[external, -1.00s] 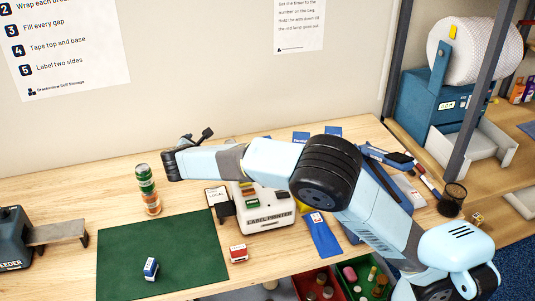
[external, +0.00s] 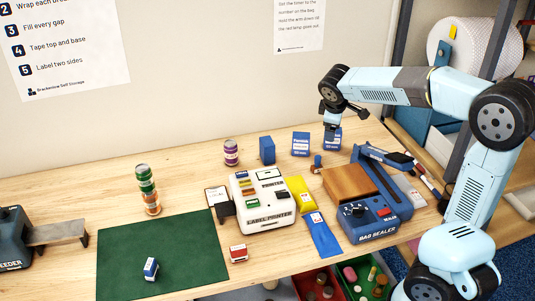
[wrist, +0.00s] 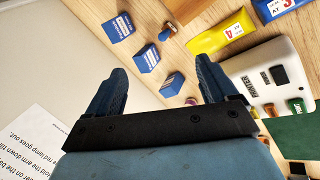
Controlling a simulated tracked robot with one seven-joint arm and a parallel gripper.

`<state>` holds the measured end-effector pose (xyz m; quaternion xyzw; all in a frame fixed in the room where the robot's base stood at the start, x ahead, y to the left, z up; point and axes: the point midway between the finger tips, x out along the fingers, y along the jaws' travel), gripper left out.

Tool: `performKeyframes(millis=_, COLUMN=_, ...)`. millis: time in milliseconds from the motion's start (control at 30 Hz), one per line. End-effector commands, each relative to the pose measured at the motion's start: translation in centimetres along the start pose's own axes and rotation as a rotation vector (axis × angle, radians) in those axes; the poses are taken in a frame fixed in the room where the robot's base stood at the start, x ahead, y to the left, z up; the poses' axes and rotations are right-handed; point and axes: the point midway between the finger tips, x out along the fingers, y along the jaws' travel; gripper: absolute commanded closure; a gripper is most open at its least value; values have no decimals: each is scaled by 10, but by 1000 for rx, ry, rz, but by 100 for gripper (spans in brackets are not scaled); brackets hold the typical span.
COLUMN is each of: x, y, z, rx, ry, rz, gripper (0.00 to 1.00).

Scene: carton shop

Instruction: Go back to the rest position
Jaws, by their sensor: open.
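My gripper (external: 331,128) hangs at the end of my raised arm, in the upper right of the external view. It points down above the back of the table, in front of or over a blue box (external: 333,143); the exact height is hard to tell. In the wrist view my gripper (wrist: 158,82) has its two dark fingers wide apart, with nothing between them close up. Blue boxes (wrist: 147,59) and a wooden-handled stamp (wrist: 167,32) show on the table beyond the fingers.
The bag sealer (external: 374,220) stands below my forearm, and the label printer (external: 262,216) is left of it. A shelf post (external: 470,130) and a bubble-wrap roll (external: 452,48) are close behind my arm. The green mat (external: 185,245) lies front left. Bare table lies at back left.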

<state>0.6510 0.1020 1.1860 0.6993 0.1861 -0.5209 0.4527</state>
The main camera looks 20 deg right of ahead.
Motion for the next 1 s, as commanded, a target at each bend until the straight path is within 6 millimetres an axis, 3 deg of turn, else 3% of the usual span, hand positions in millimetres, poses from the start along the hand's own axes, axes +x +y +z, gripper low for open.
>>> performKeyframes(millis=33, x=-6, y=0, z=20, rx=59, ry=13, rz=-16, gripper=14)
performKeyframes(millis=200, x=-23, y=-13, z=75, rx=251, ry=52, rz=-70, gripper=14)
performKeyframes(millis=500, x=-51, y=-55, z=157, rx=577, ry=115, rz=-129, gripper=14)
performKeyframes(millis=800, x=-67, y=-112, z=212, rx=876, ry=164, rz=-151, gripper=14)
performKeyframes(millis=1000, x=-69, y=-136, z=228, rx=989, ry=180, rz=-152, gripper=14)
